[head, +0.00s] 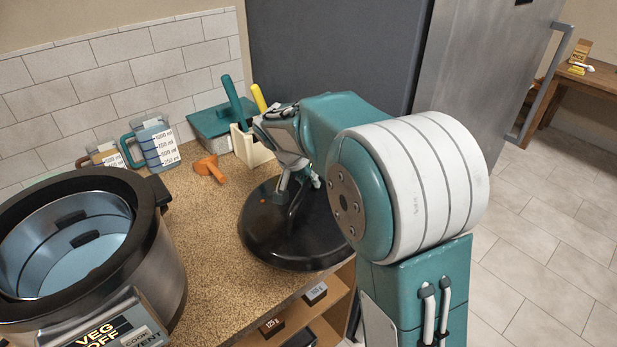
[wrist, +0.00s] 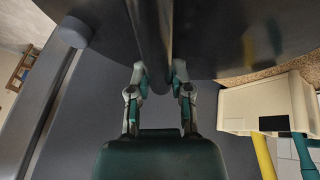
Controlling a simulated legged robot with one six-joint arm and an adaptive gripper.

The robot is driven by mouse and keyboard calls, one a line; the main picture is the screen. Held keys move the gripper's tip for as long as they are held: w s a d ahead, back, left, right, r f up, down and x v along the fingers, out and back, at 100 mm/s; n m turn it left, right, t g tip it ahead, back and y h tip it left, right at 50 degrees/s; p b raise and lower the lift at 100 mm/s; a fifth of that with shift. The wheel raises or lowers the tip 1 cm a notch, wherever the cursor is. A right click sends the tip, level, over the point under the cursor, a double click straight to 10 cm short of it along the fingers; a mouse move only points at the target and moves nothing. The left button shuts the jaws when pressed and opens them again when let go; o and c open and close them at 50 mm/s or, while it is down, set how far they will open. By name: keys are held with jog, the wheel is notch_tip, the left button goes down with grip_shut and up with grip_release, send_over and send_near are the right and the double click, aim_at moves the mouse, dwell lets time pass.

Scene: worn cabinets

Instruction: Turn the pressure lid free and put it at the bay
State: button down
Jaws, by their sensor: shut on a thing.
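The pressure lid (head: 268,238) is a round black disc with a raised bar handle. It is off the cooker, level over the right part of the speckled counter. I cannot tell whether it touches the counter. My gripper (head: 300,184) is above the lid and shut on its handle. In the wrist view my gripper (wrist: 160,75) has one finger on each side of the handle (wrist: 151,35), and the lid (wrist: 225,35) fills the top. The cooker (head: 150,235) stands open at the left, its inner pot visible. No marked bay can be made out; my arm hides part of the counter.
Behind the lid are an orange tool (head: 210,168), a cream holder (head: 250,150) with teal and yellow handles, and a teal-lidded box (head: 212,122). Measuring jugs (head: 156,145) stand by the tiled wall. A fridge (head: 480,70) is behind my arm. Shelves (head: 325,300) are below the counter.

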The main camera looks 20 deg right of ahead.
jog(key=shift+r, duration=0.1)
jog(key=shift+c, duration=2.3)
grip_release()
jog(key=v, duration=1.1)
jog(key=s+d+f+n+t+y, duration=0.1)
jog(key=s+n+y, duration=0.1)
jog(key=s, duration=1.1)
jog(key=s+d+f+n+t+y, duration=0.1)
jog(key=s+n, duration=0.4)
jog(key=s, duration=0.8)
jog(key=shift+f+t+y, duration=0.45)
jog(key=shift+t+y, duration=0.25)
jog(key=shift+y, duration=0.1)
